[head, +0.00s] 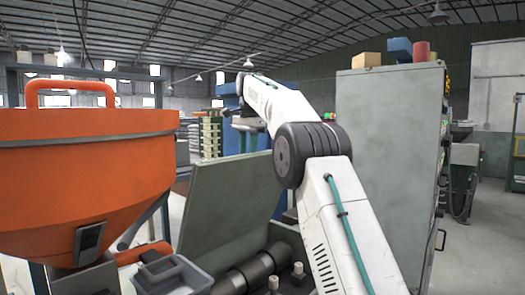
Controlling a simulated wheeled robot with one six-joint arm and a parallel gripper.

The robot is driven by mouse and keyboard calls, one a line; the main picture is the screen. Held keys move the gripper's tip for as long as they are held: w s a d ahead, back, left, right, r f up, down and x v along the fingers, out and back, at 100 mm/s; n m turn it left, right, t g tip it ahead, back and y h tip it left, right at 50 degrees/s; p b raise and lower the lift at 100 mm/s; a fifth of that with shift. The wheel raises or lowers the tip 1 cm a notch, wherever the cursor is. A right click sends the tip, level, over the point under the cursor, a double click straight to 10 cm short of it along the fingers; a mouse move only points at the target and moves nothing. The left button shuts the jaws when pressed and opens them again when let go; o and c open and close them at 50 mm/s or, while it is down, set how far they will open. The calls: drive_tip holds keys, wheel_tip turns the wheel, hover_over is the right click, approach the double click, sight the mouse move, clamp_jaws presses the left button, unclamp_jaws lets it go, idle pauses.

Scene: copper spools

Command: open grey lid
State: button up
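The grey lid (232,205) is a flat grey-green panel in the middle of the head view. It stands raised and tilted behind an open grey housing, with dark cylinders (252,272) showing in front of it. My arm rises from the lower right, bends at a black joint and reaches up and away to the left. My gripper (247,130) is small and far off, above and beyond the lid's upper edge and apparently clear of it. Its fingers blend into the dark background, so whether they are open or shut is unclear.
A large orange hopper (90,180) with a handle fills the left. A small grey bin (172,276) sits at the bottom. A tall grey cabinet (390,150) stands at the right, with a box (366,60) and a red spool (421,51) on top. Open floor shows at far right.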

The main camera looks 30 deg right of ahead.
drive_tip(key=s+a+r, duration=0.1)
drive_tip(key=s+a, duration=0.2)
drive_tip(key=s, duration=1)
drive_tip(key=shift+s+r, duration=0.15)
drive_tip(key=shift+s, duration=0.25)
